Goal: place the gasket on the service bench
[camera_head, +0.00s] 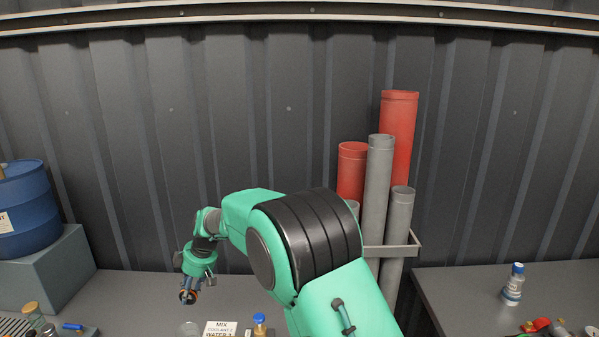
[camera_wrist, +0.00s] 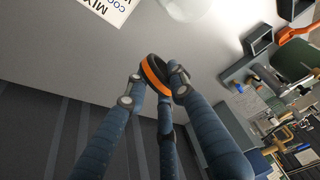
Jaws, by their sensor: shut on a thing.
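The gasket, an orange and black ring, is held between the fingertips of my gripper and shows in the wrist view (camera_wrist: 155,76). My gripper (camera_wrist: 157,88) has blue-grey fingers and is shut on the ring. In the head view my gripper (camera_head: 188,292) hangs at the left of my arm with the gasket (camera_head: 188,297) at its tips. It is over a grey bench top (camera_head: 130,300), with a gap that I cannot judge. The grey surface also fills the upper middle of the wrist view (camera_wrist: 195,50). My arm hides part of the bench.
A "MIX" card (camera_head: 221,329), a blue-capped bottle (camera_head: 260,325) and a clear round dish (camera_head: 189,328) are at the bench front. A blue drum (camera_head: 24,212) stands left. Red and grey pipes (camera_head: 379,190) stand behind my arm. Another bench (camera_head: 455,292) at right holds a white bottle (camera_head: 513,285).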

